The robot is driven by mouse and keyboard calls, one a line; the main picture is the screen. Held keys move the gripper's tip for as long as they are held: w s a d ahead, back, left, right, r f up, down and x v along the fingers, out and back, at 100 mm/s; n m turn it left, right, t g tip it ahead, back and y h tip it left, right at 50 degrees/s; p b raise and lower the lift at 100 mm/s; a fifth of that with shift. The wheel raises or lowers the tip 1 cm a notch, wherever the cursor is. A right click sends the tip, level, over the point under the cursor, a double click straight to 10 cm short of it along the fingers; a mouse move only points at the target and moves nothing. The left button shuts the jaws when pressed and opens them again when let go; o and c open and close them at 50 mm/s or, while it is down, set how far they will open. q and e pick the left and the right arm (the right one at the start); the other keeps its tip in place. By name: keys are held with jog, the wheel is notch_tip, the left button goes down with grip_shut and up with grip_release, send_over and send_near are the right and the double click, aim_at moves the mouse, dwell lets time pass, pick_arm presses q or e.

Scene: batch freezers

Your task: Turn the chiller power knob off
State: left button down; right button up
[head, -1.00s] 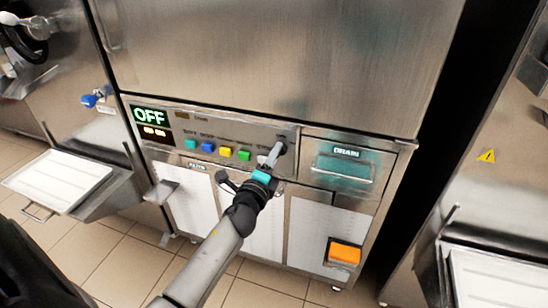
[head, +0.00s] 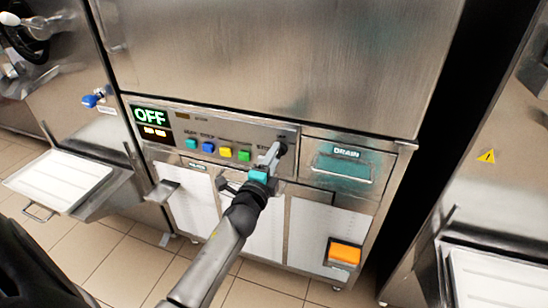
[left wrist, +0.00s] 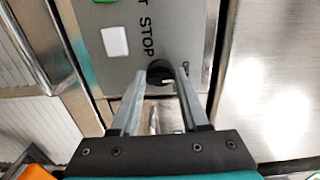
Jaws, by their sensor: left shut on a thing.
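The chiller power knob (left wrist: 160,70) is small, round and black with a pale mark. It sits at the right end of the control panel, under the STOP lettering in the left wrist view. My left gripper (left wrist: 161,78) has one finger on each side of the knob and is shut on it. In the head view my left gripper (head: 274,152) reaches the panel's right end and largely hides the knob. The display (head: 149,117) at the panel's left end reads OFF in green. My right gripper is not in view.
Several coloured buttons (head: 226,152) line the panel left of the knob. A DRAIN drawer (head: 343,165) with a handle is to the right, above an orange box (head: 344,254). A white tray (head: 62,180) stands left. Open tiled floor lies in front.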

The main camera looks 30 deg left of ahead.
pick_arm(q)
jog(key=shift+c, duration=2)
grip_release()
jog(key=p+v, duration=0.1)
jog(key=v, duration=1.4)
jog(key=shift+s+p, duration=0.2)
jog(key=shift+p, duration=0.2)
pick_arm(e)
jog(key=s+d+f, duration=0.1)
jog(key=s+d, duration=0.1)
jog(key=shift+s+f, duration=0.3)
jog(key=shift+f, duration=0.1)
pick_arm(q)
jog(key=shift+f, duration=0.15)
